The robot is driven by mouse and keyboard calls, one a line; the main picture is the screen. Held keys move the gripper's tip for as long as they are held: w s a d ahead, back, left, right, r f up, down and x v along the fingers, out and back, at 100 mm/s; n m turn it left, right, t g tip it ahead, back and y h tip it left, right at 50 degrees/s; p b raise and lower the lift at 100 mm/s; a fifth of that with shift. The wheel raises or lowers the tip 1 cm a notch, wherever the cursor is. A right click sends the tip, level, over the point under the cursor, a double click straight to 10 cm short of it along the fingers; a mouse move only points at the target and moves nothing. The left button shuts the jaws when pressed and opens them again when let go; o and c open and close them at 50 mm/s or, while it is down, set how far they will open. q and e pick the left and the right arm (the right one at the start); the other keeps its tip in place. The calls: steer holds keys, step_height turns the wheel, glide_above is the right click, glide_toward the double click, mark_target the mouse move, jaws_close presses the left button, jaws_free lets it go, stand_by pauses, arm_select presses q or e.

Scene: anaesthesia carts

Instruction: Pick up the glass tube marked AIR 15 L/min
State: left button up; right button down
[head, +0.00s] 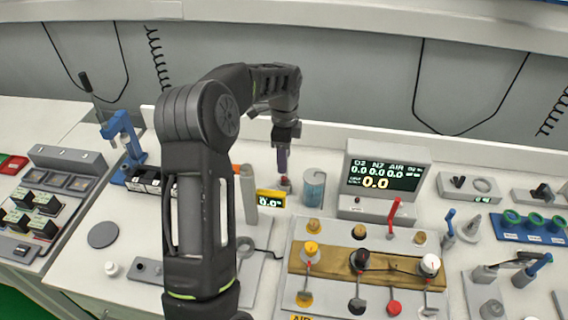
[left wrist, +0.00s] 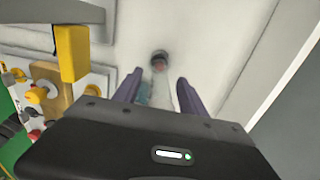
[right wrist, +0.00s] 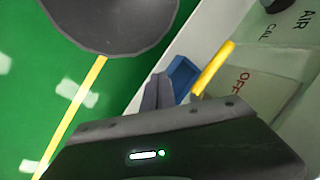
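No marking reading AIR 15 L/min is legible, so I cannot tell for sure which thing is the tube. A small dark round fitting with a red centre (head: 285,184) stands on the bench and also shows in the left wrist view (left wrist: 159,60). A faint clear shape shows below it there, perhaps glass. My left gripper (head: 283,160) points down above this fitting; its two purple fingers (left wrist: 160,92) are apart. A clear bluish cylinder (head: 314,188) stands just right of it. My right gripper (right wrist: 158,90) has its fingers together, with nothing seen between them.
A yellow display (head: 270,198) and a grey cylinder (head: 248,192) stand left of the fitting. A gas monitor (head: 384,178) stands to the right, and a valve panel (head: 338,243) lies in front. A blue part (right wrist: 182,76) is beside my right fingers.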

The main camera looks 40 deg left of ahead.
arm_select(q)
jaws_close()
stand_by(0.3)
steer(key=shift+r, duration=0.1)
step_height(320, 180, up, 6)
steer(key=shift+r+b, duration=0.2)
steer(key=shift+b, duration=0.6)
steer(key=shift+r+p, duration=0.5)
steer(key=shift+r, duration=1.2)
